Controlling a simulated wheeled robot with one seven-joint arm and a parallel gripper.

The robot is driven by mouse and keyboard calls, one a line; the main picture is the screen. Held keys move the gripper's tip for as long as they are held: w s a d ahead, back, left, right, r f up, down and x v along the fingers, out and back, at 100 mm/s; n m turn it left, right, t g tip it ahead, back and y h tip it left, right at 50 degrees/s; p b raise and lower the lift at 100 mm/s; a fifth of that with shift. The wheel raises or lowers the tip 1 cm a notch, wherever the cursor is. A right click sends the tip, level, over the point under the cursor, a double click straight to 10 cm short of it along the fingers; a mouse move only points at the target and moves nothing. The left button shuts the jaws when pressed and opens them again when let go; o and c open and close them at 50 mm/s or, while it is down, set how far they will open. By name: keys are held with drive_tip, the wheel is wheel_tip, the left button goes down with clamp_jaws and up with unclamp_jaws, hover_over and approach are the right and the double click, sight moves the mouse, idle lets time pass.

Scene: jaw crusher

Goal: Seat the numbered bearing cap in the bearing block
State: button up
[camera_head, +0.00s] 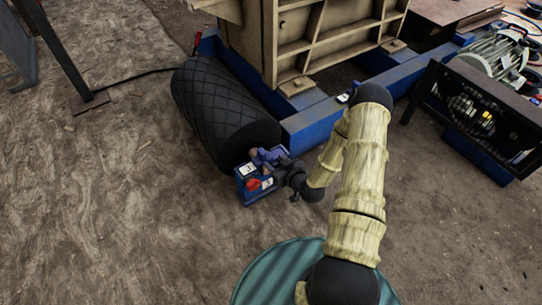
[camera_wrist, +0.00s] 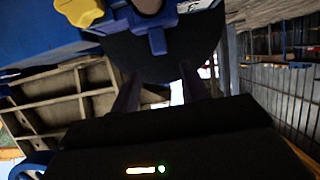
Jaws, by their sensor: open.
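A blue block-like unit (camera_head: 247,194) with white numbered plates and a red part stands at the front end of the dark roller in the head view. I cannot clearly tell the bearing cap from the bearing block there. My gripper (camera_head: 269,158) is at this unit, its fingers close to the top. In the wrist view my gripper (camera_wrist: 158,82) is open, and its two dark fingers stand apart. Contact cannot be made out.
A black ribbed roller (camera_head: 215,105) lies behind the unit, beside the blue machine frame (camera_head: 310,124). A small blue piece with a white mark (camera_head: 343,98) sits on the frame. A guarded motor (camera_head: 495,57) stands at right.

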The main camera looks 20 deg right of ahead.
drive_tip(key=shift+s, duration=0.1)
idle(0.5)
drive_tip(key=s+r+g+h, duration=0.35)
drive_tip(key=r+g, duration=0.25)
drive_tip(key=r, duration=0.7)
drive_tip(key=s+a+r+m+g, duration=0.3)
drive_tip(key=s+r+g, duration=0.1)
drive_tip(key=s+r, duration=0.9)
drive_tip(key=s, duration=0.2)
drive_tip(key=shift+s+a+m+h, duration=0.15)
drive_tip(key=shift+s+m+h, duration=0.15)
drive_tip(key=shift+s+h, duration=0.05)
drive_tip(key=w+r+p+v, duration=0.1)
drive_tip(key=w+p+v, duration=0.3)
drive_tip(key=p+v, duration=1.2)
drive_tip(key=w+r+p+v, duration=0.1)
drive_tip(key=w+p+v, duration=0.2)
drive_tip(key=p+v, duration=1.3)
drive_tip(key=w+r+p+v, duration=0.1)
drive_tip(key=w+p+v, duration=0.3)
drive_tip(key=p+v, duration=1.2)
drive_tip(key=shift+w+p, duration=0.35)
drive_tip(key=shift+p, duration=0.35)
